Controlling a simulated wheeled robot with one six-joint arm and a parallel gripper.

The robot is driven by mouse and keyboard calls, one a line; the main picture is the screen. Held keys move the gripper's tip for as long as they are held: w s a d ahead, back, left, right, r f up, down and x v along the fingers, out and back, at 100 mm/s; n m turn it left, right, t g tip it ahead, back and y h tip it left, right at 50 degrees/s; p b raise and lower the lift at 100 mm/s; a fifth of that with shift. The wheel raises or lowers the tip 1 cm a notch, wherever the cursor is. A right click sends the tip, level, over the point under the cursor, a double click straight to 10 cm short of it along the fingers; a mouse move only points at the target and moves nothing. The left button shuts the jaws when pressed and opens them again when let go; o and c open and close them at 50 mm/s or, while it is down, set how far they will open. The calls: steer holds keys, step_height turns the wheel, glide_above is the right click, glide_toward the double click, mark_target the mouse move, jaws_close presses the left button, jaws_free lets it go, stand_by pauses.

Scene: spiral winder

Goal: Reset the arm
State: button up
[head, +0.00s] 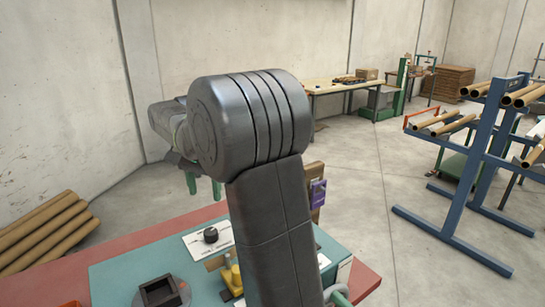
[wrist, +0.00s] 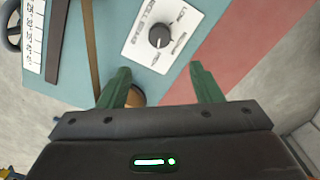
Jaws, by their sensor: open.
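My arm rises through the middle of the head view and bends to the left at its elbow. My gripper (head: 204,184) hangs beyond the elbow, partly hidden by the arm, with its green fingers pointing down. In the wrist view my gripper (wrist: 160,85) has its two green fingers well apart, open, with nothing held between them. A white panel with a black knob (wrist: 159,36) lies below and ahead of the fingers. The same knob (head: 211,235) shows on the teal bench top in the head view.
A teal bench top (head: 112,268) with a red border (head: 150,228) stands below my arm. A dark square box (head: 160,291) sits on it. Brown tubes (head: 45,235) are stacked at the left. A blue rack (head: 470,160) with tubes stands at the right. Open floor (head: 370,215) lies between.

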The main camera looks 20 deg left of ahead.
mark_target(210, 230)
step_height(210, 230, down, 14)
steer(key=shift+r+p, duration=0.1)
steer(key=shift+p, duration=0.4)
stand_by(0.4)
